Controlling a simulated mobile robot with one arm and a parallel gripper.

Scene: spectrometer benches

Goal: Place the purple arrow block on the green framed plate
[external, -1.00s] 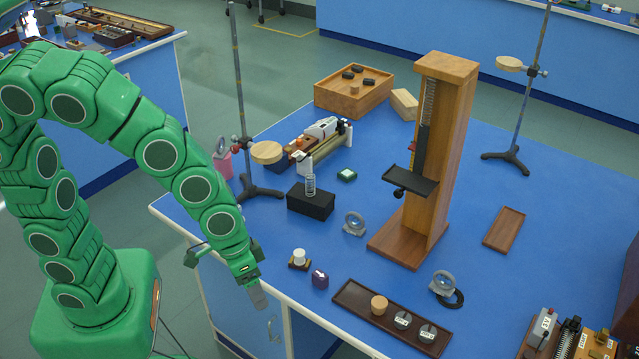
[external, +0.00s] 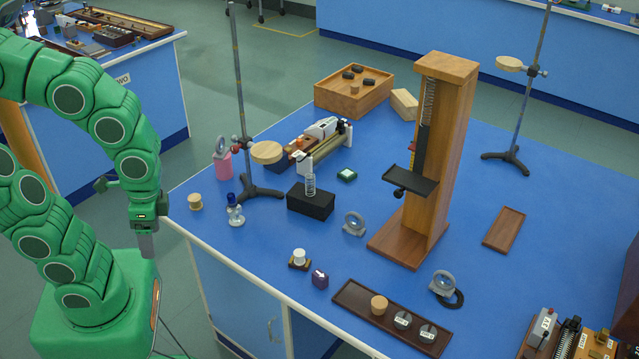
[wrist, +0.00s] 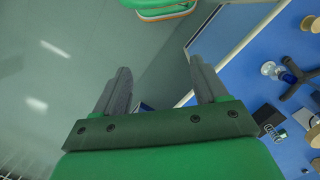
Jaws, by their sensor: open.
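The purple arrow block (external: 320,279) is a small dark purple cube with a pale mark on top. It sits near the bench's front edge, beside a white cylinder on a dark base. The green framed plate (external: 347,174) is a small flat square farther back, right of the black box. My gripper (external: 147,245) points down left of the bench, beyond its edge and well away from the block. In the wrist view, the two fingers of my gripper (wrist: 160,85) are spread apart with nothing between them. I cannot make out the block or the plate there.
A dark tray (external: 345,294) holding round weights lies right of the block. A black box (external: 311,201), a lens (external: 354,223), a ring stand (external: 240,110) and a tall wooden column (external: 443,150) stand around the plate. Open blue bench top (external: 270,225) lies between block and stand.

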